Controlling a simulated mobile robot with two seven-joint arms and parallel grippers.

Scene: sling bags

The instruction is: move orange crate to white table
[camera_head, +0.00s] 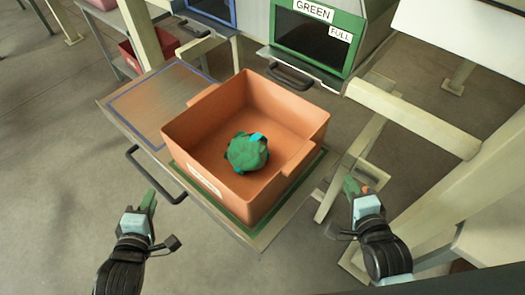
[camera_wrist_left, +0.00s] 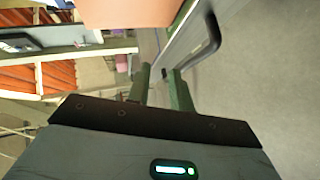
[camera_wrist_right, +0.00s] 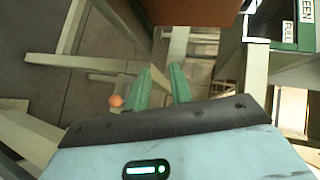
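The orange crate (camera_head: 190,150) sits on a wooden shelf, with a round green bag (camera_head: 246,152) inside it. Its side also shows at the top of the left wrist view (camera_wrist_left: 130,10) and the right wrist view (camera_wrist_right: 190,10). My left gripper (camera_head: 149,198) is open and empty, low and left of the crate's near side. My right gripper (camera_head: 353,187) is open and empty, right of the crate and apart from it. A white tabletop (camera_head: 465,30), which looks like the white table, shows partly at the upper right.
The wooden shelf (camera_head: 128,108) has a blue-outlined area left of the crate and a dark handle (camera_head: 150,180) at its front. A green-framed bin (camera_head: 318,35) labelled GREEN and FULL stands behind. Pale beams (camera_head: 415,118) stand at right. A red crate (camera_head: 130,55) is at back left.

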